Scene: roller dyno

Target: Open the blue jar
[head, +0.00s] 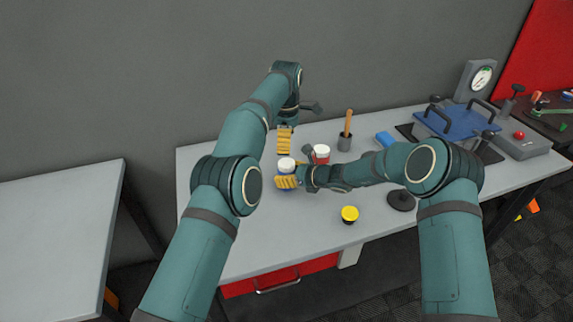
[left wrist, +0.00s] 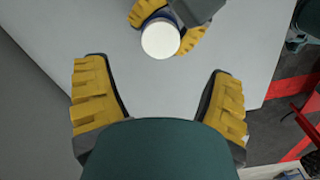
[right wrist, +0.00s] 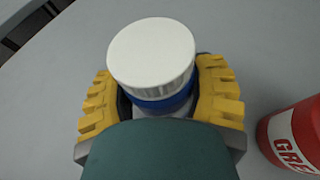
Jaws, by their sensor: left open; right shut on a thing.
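The blue jar (right wrist: 165,104) has a white lid (right wrist: 150,52) and stands upright between the yellow fingers of my right gripper (right wrist: 160,100), which is shut on its body. In the head view the jar's white lid (head: 286,164) shows above the right gripper (head: 288,181). My left gripper (head: 285,138) is open and empty, behind and above the jar. In the left wrist view the left gripper's fingers (left wrist: 158,98) are wide apart, and the white lid (left wrist: 160,39) lies beyond them, not between them. The jar's lower body is mostly hidden by the right fingers.
A grey cup with a wooden handle (head: 346,135) stands behind. The table's left part (head: 225,235) is clear.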

